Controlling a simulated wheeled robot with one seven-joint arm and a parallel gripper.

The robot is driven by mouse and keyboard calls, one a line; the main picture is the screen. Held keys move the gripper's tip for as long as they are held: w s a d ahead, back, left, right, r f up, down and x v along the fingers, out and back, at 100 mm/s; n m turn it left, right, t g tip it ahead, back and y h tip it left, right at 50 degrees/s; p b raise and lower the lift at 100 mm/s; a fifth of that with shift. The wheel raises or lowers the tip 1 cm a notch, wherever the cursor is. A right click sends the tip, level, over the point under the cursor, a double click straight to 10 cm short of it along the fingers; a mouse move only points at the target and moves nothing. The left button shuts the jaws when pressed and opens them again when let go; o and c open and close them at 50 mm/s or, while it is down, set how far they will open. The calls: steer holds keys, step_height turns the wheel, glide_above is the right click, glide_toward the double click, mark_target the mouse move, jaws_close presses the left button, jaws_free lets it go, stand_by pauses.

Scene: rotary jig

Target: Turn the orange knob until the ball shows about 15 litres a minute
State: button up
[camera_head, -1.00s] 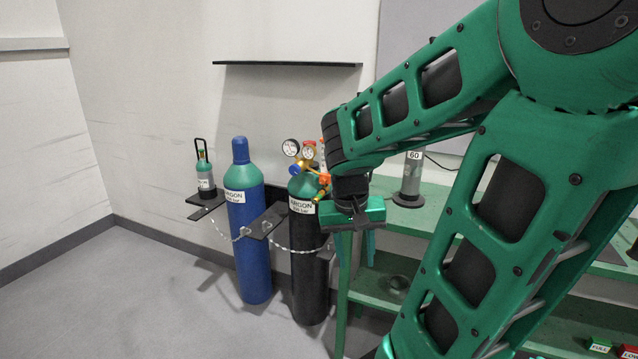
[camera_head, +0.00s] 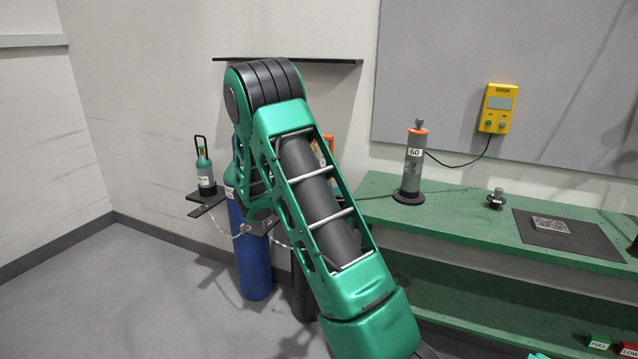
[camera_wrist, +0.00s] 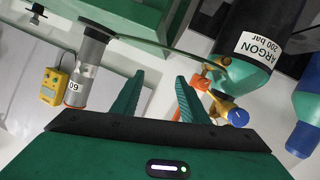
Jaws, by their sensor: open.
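The regulator shows in the wrist view (camera_wrist: 222,105), upside down, with brass parts and a blue knob (camera_wrist: 237,117) on the argon cylinder (camera_wrist: 262,55). An orange part (camera_wrist: 200,83), perhaps the orange knob, is just right of my right fingertip; whether they touch is unclear. My gripper (camera_wrist: 160,75) is open with nothing between its fingers. In the head view my arm hides the gripper and most of the regulator; only a bit of orange (camera_head: 328,143) shows beside the arm. The flow tube's ball and scale cannot be read in either view.
A blue cylinder (camera_head: 252,262) stands left of the dark argon cylinder. A grey column marked 60 (camera_head: 413,165) stands on the green bench (camera_head: 375,208), wired to a yellow sensor box (camera_head: 497,108). A black shelf (camera_head: 340,62) is on the wall.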

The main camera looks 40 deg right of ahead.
steer(key=w+a+f+n+t+h, duration=0.2)
steer(key=w+f+n+t, duration=0.15)
steer(key=w, duration=0.55)
steer(key=shift+m+t, duration=0.45)
steer(key=x, duration=1.1)
steer(key=shift+w+r, duration=0.15)
steer(key=shift+c, duration=0.2)
jaws_close()
steer(key=shift+a, duration=0.15)
